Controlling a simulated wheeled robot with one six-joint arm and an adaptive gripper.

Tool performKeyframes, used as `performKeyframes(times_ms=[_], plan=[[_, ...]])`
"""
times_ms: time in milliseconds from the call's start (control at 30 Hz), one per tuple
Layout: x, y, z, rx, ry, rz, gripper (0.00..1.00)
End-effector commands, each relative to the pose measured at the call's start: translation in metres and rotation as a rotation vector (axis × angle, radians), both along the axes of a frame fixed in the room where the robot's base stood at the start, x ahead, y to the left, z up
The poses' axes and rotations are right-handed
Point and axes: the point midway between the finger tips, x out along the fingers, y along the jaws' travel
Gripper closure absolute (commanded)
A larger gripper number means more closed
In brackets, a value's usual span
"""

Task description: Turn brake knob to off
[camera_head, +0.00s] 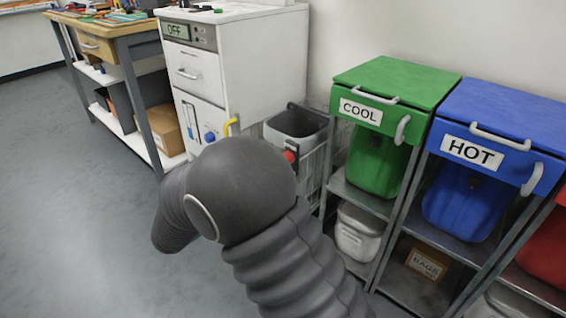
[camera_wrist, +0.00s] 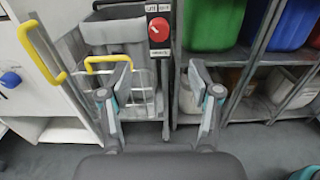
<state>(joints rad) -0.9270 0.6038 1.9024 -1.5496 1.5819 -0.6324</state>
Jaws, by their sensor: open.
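A round red knob (camera_wrist: 159,27) sits on a dark upright plate on the cart frame, at the top middle of the wrist view. It carries a pale mark, and small labels above and below it are too small to read fully. In the head view the red knob (camera_head: 290,156) shows small, just past my arm. My gripper (camera_wrist: 160,68) is open and empty, its two fingers spread below the knob in the picture and apart from it. In the head view my arm hides the gripper.
The knob is on a wire cart with a grey bin (camera_head: 298,122). Yellow handles (camera_wrist: 108,68) stand nearby. A white cabinet (camera_head: 262,60) with a blue knob (camera_head: 210,137) is to the left. Shelves with green (camera_head: 398,85) and blue (camera_head: 510,110) bins stand right. Floor at left is clear.

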Motion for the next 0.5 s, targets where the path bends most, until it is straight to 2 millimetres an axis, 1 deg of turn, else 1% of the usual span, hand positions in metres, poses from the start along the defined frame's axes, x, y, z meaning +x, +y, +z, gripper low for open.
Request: performKeyframes(times_ms=[67,167,267,500], plan=[[0.003,0.000,-0.001,-0.008,-0.002,0.005,0.37],[0.012,-0.007,-0.001,-0.008,-0.002,0.004,0.37],[0.024,-0.017,-0.001,-0.006,-0.001,0.002,0.37],[0.059,-0.045,-0.001,-0.005,-0.001,0.002,0.37]])
